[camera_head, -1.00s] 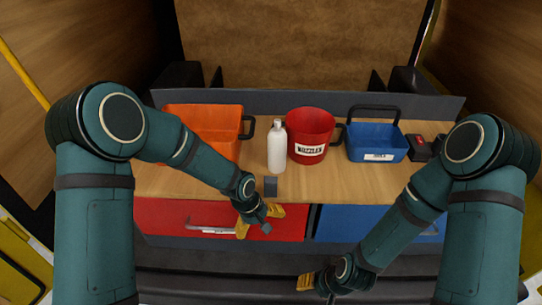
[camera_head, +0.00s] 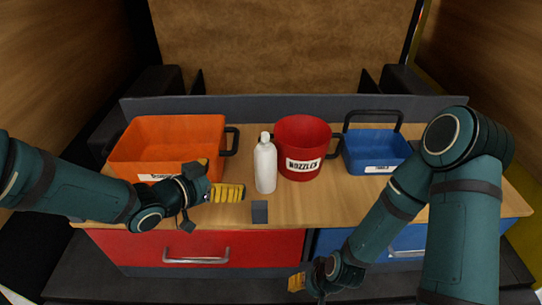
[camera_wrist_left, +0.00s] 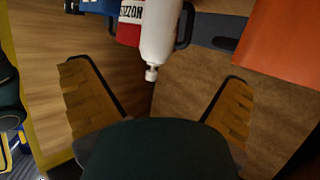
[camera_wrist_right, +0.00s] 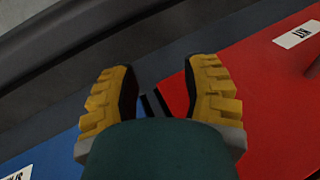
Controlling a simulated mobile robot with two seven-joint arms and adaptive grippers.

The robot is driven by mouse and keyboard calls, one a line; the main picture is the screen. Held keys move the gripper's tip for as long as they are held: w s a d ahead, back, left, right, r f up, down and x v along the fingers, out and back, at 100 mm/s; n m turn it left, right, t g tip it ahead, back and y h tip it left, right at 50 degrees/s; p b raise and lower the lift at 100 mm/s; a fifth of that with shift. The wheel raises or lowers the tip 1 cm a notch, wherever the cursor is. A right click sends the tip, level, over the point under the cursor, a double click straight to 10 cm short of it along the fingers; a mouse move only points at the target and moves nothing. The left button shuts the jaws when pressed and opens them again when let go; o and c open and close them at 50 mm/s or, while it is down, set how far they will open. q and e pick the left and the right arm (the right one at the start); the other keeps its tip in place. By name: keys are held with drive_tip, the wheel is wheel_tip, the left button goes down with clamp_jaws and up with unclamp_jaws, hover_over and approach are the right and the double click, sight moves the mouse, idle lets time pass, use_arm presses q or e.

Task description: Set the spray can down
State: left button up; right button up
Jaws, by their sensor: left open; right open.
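The white spray can (camera_head: 265,167) stands upright on the wooden bench top, between the orange bin and the red bucket. My left gripper (camera_head: 226,181) is open and empty to the left of the can, in front of the orange bin, with a gap between them. In the left wrist view the can (camera_wrist_left: 160,30) shows ahead, between and beyond the spread fingers (camera_wrist_left: 158,73). My right gripper (camera_head: 299,283) is open and empty, low in front of the drawers; its spread fingers (camera_wrist_right: 158,75) show in the right wrist view.
An orange bin (camera_head: 170,130), a red bucket labelled NOZZLES (camera_head: 303,150) and a blue handled basket (camera_head: 376,152) stand along the bench (camera_head: 320,205). A small dark block (camera_head: 260,212) sits at the front edge, before the can. Red (camera_head: 200,246) and blue drawers are below.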

sight(258, 161)
use_arm(q)
drive_tip(key=shift+m+h, duration=0.3)
drive_tip(key=x, duration=0.2)
drive_tip(key=b+x, duration=0.1)
drive_tip(key=x, duration=0.2)
drive_tip(key=r+x, duration=0.1)
drive_tip(key=x, duration=0.2)
drive_tip(key=shift+d, duration=0.1)
drive_tip(key=shift+b+x, duration=0.4)
drive_tip(key=shift+x, duration=2.55)
drive_tip(key=shift+w+r, duration=0.1)
drive_tip(key=shift+w, duration=0.1)
use_arm(e)
drive_tip(key=shift+s+f, duration=0.1)
drive_tip(key=shift+f, duration=0.85)
use_arm(q)
drive_tip(key=c, duration=1.4)
